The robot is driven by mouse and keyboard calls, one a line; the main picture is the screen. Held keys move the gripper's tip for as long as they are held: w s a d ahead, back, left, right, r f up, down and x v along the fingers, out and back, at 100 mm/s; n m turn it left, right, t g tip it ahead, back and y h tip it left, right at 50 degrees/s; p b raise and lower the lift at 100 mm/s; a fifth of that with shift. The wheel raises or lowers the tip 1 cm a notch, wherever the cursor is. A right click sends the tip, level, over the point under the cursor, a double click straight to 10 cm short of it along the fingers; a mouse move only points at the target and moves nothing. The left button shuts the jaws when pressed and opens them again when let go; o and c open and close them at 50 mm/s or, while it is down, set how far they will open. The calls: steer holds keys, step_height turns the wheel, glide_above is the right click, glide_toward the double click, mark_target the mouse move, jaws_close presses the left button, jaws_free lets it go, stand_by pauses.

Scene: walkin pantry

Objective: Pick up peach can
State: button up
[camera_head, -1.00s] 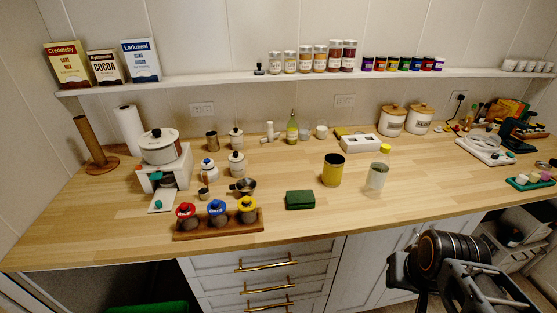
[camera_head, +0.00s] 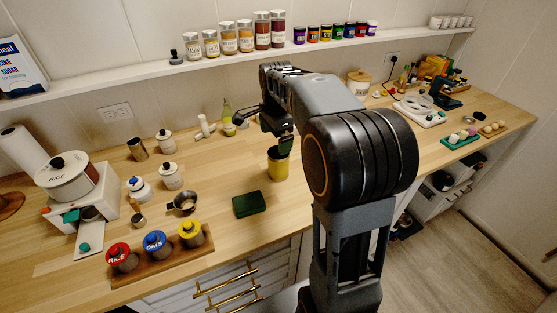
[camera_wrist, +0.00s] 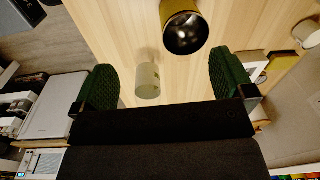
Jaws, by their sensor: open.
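The likely peach can is a yellow can (camera_head: 278,166) on the wooden counter in the head view; no label can be read. In the wrist view the yellow can (camera_wrist: 182,10) is at the top centre, with its dark shiny end facing the camera. My gripper (camera_wrist: 163,68) is open and empty, its two green pads spread wide. The can lies beyond the pads, not between them. In the head view my gripper (camera_head: 284,140) hangs above and close to the can, partly hidden by my arm.
A pale cylinder (camera_wrist: 147,81) shows between the pads in the wrist view, seemingly below them. A green block (camera_head: 249,204) lies left of the can. A rack with red, blue and yellow lidded jars (camera_head: 160,255) stands at the front left. Bare counter surrounds the can's left side.

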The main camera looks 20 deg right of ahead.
mark_target(279, 164)
steer(key=shift+w+d+f+m+g+p, duration=0.15)
steer(key=shift+w+d+f+m+p, duration=0.5)
steer(key=shift+f, duration=1.7)
steer(key=shift+w+d+f+m+g+p, duration=0.1)
steer(key=shift+w+d+f+m+p, duration=0.2)
steer(key=shift+w+f+m, duration=1.3)
steer(key=shift+w+d+f+n+g+p, duration=0.15)
steer(key=shift+d+f+p, duration=0.35)
steer(key=shift+f, duration=2.55)
steer(key=shift+s, duration=0.15)
steer(key=c, duration=0.8)
steer(key=shift+r, duration=0.1)
steer(key=shift+c, duration=0.2)
